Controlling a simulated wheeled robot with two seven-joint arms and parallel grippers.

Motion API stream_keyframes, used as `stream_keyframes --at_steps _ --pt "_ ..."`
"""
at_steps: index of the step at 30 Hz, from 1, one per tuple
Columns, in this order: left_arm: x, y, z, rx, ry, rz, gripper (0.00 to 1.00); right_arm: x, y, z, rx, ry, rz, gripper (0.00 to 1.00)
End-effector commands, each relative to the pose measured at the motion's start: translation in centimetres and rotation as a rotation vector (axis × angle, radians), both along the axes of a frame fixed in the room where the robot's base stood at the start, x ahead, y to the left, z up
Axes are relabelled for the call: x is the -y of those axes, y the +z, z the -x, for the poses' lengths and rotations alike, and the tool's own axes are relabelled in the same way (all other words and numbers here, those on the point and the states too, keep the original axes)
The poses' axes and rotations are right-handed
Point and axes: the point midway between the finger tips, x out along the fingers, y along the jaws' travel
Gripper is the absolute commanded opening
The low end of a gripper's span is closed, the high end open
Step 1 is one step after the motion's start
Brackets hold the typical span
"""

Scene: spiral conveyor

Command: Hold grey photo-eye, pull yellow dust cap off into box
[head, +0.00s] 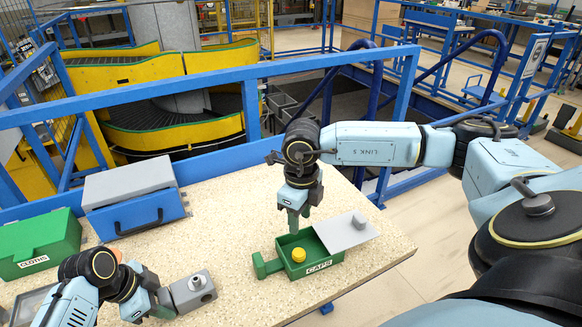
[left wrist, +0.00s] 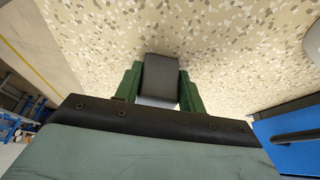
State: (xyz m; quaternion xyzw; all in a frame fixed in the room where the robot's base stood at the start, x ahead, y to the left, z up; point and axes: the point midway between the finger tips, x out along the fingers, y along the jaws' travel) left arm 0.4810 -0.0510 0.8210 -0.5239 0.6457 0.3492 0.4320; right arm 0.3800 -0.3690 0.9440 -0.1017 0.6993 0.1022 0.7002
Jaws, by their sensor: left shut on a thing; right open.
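My left gripper (head: 168,300) is shut on the grey photo-eye (head: 190,294), near the front edge of the table. The photo-eye also shows in the left wrist view (left wrist: 159,78), between the green fingers. A pale round part shows on top of it, with no yellow on it.
A grey lid or plate (head: 346,232) lies at the right of the CAPS box. A green CLOTHS box (head: 40,245) and a blue case with a grey top (head: 133,198) stand at the left back. A blue rail (head: 190,85) runs behind the table. The table middle is clear.

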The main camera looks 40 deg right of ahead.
Motion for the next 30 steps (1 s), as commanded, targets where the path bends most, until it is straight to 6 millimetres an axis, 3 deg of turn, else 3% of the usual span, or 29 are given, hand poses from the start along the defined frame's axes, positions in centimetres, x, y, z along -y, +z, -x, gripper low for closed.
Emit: stream_keyframes --at_steps 3,4,9,20,26,30 --pt "-0.3 -0.6 0.3 -0.01 -0.001 -0.009 0.03 0.0 0.0 0.0 0.0 0.0 0.0 0.41" --pt "-0.3 -0.6 0.3 -0.01 -0.001 -0.009 0.42 0.0 -0.1 0.0 0.0 0.0 0.0 0.41" --pt "-0.2 -0.3 0.2 -0.007 0.0 -0.005 0.65 0.0 -0.1 0.0 0.0 0.0 0.001 0.41" --pt "-0.2 0.3 0.0 -0.001 0.0 -0.001 0.65 0.0 -0.1 0.0 0.0 0.0 0.001 0.41" --pt "-1.3 2.8 -0.3 0.003 0.0 -0.001 0.65 0.0 -0.1 0.0 0.0 0.0 0.0 0.41" --pt "-2.5 5.8 -0.5 0.004 0.0 -0.001 0.65 0.0 0.0 0.0 0.0 0.0 0.0 0.41"
